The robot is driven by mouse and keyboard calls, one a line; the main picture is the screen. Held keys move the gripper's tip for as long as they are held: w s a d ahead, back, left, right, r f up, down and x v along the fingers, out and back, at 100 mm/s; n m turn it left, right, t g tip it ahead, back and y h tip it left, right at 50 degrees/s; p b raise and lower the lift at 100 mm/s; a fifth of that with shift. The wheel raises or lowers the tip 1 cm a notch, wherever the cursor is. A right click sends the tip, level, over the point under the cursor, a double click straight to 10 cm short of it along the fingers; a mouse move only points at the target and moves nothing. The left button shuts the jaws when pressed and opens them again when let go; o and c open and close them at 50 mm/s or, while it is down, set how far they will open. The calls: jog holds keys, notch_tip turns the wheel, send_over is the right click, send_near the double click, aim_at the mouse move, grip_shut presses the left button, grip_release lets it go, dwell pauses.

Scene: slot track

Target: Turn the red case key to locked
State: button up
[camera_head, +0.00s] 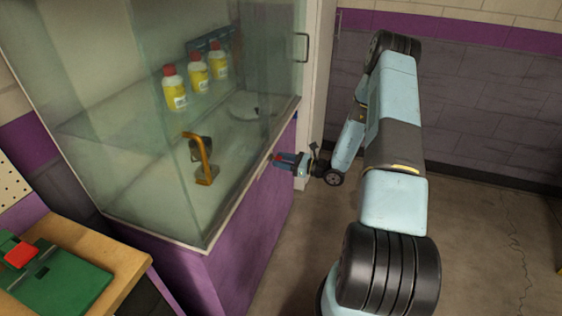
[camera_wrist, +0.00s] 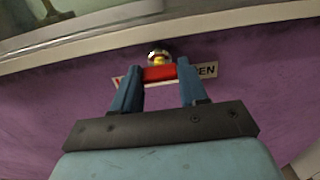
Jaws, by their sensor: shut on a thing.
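The red case key (camera_wrist: 158,73) sits in front of a shiny round lock (camera_wrist: 158,54) on the purple front of the glass case. Its red grip lies level across the wrist view. My gripper (camera_wrist: 157,76) is shut on it, with one blue finger at each side. In the head view my gripper (camera_head: 284,160) is at the case's purple front, just below the glass, and the key is hard to make out. A white label (camera_wrist: 207,70) behind the key shows "EN" at the right; the fingers hide much of it.
The glass case (camera_head: 130,180) holds several yellow bottles with red caps (camera_head: 174,88), an orange-and-black tool (camera_head: 204,160) and a pale disc (camera_head: 248,106). A wooden bench (camera_head: 110,255) with a green board (camera_head: 65,285) stands at the lower left.

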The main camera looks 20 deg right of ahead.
jog(key=shift+w+d, duration=0.1)
jog(key=shift+n, duration=0.4)
jog(key=n, duration=1.6)
jog(key=shift+d+f+n, duration=0.1)
jog(key=shift+d+n, duration=0.05)
jog(key=shift+n, duration=0.25)
jog(key=shift+f+n, duration=0.1)
jog(key=shift+n, duration=0.2)
